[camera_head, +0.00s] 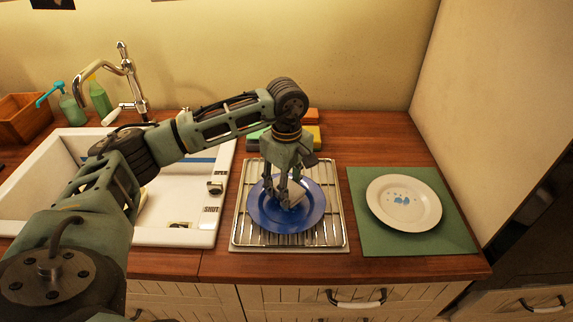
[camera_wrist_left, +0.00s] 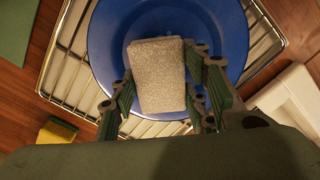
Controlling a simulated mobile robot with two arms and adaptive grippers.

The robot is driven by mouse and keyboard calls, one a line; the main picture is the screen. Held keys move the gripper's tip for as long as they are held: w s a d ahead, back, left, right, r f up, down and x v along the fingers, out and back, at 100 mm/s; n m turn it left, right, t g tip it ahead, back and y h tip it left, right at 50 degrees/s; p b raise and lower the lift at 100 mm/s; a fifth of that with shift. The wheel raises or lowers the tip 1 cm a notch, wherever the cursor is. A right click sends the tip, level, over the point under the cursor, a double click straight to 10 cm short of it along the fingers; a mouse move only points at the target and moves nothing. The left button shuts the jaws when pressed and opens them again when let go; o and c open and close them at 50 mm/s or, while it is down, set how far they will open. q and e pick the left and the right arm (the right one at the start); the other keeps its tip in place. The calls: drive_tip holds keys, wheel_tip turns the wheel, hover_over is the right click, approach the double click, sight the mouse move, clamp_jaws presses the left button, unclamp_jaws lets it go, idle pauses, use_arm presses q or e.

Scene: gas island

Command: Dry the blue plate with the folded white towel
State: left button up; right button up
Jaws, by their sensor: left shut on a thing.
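The blue plate (camera_head: 265,215) lies on a metal drying rack (camera_head: 241,241) in the middle of the counter. My left gripper (camera_head: 286,196) points down over the plate and is shut on the folded white towel (camera_head: 298,194). In the left wrist view, the towel (camera_wrist_left: 157,75) is a pale, rough-textured block between the green finger pads, over the blue plate (camera_wrist_left: 113,39). I cannot tell whether the towel touches the plate. My right gripper is in neither view.
A white sink (camera_head: 178,208) with a faucet (camera_head: 123,78) is on the left. A white patterned plate (camera_head: 427,209) lies on a green mat (camera_head: 450,238) on the right. Several sponges (camera_head: 314,132) lie behind the rack. Bottles and a wooden box (camera_head: 22,119) stand at the back left.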

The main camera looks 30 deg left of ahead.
use_arm(q)
drive_tip(key=r, duration=0.1)
drive_tip(key=s+r+p, duration=0.1)
drive_tip(key=d+r, duration=0.1)
drive_tip(key=shift+s+r, duration=0.25)
drive_tip(key=shift+r, duration=0.1)
drive_tip(key=shift+w+a+r+p, duration=0.1)
drive_tip(key=shift+r+p, duration=0.2)
drive_tip(key=shift+p, duration=0.05)
drive_tip(key=shift+w+a+r, duration=0.1)
drive_tip(key=shift+w+r, duration=0.05)
drive_tip(key=shift+r, duration=0.05)
drive_tip(key=shift+w+a+r+p, duration=0.1)
drive_tip(key=shift+r+p, duration=0.45)
drive_tip(key=shift+r, duration=0.2)
